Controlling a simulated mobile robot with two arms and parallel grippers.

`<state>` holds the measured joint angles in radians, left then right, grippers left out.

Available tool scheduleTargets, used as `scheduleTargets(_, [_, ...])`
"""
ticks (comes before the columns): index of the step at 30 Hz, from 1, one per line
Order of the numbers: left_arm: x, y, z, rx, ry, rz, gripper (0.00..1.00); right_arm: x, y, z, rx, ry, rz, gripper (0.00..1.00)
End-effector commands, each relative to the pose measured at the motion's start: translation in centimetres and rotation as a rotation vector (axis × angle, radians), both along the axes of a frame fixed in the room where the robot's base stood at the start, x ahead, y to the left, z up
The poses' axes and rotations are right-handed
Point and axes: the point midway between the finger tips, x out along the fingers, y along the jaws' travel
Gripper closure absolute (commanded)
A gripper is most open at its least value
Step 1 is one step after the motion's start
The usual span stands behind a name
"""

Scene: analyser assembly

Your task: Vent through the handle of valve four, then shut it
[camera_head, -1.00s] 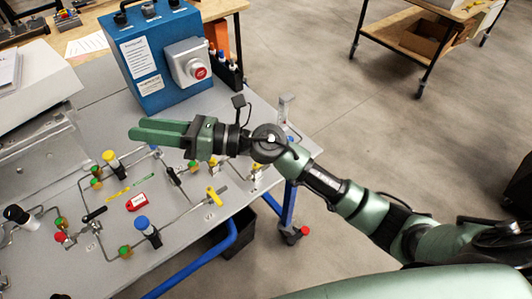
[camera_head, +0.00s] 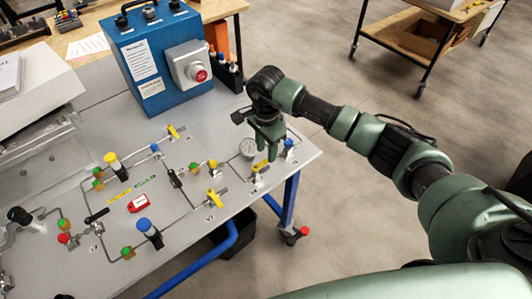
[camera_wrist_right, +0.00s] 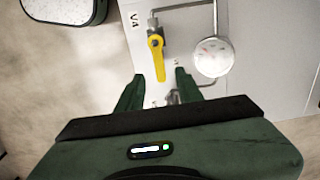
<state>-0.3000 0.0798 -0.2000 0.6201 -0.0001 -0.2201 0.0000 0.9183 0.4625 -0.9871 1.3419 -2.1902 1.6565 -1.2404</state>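In the right wrist view a yellow valve handle (camera_wrist_right: 157,58) sits on a grey panel beside a "V4" label (camera_wrist_right: 134,20). It lies ahead of and between the fingertips of my right gripper (camera_wrist_right: 158,86), which is open and empty. The handle points towards the gripper along the picture's vertical. In the head view the right gripper (camera_head: 268,148) points down at the right end of the panel, with a yellow handle (camera_head: 261,166) just below it, partly hidden by the fingers. My left gripper is not in view.
A round pressure gauge (camera_wrist_right: 213,57) stands close to the right of the handle, with thin pipes around it. Other yellow handles (camera_head: 215,198) and (camera_head: 173,131) are on the panel. A blue box with a red button (camera_head: 201,75) stands behind. A red tag (camera_head: 138,203) lies on the panel.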

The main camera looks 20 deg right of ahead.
Motion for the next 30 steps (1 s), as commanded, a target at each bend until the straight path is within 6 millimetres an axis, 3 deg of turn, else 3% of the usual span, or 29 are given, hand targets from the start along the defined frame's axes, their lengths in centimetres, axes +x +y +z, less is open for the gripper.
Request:
scheduleTargets(6, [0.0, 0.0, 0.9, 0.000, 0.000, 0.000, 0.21, 0.0, 0.1, -2.6, 0.002, 0.001, -0.001, 0.64])
scheduleTargets(16, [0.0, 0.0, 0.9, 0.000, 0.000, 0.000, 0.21, 0.0, 0.1, -3.2, 0.003, -0.001, 0.000, 0.64])
scheduleTargets(17, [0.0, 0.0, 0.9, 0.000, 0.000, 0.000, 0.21, 0.0, 0.1, -3.2, 0.003, -0.001, 0.000, 0.66])
scheduleTargets(21, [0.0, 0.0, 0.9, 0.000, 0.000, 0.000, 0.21, 0.0, 0.1, -3.2, 0.003, -0.001, 0.000, 1.00])
scheduleTargets(30, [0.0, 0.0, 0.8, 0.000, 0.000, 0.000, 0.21, -0.1, 0.1, -3.2, 0.003, -0.001, -0.014, 1.00])
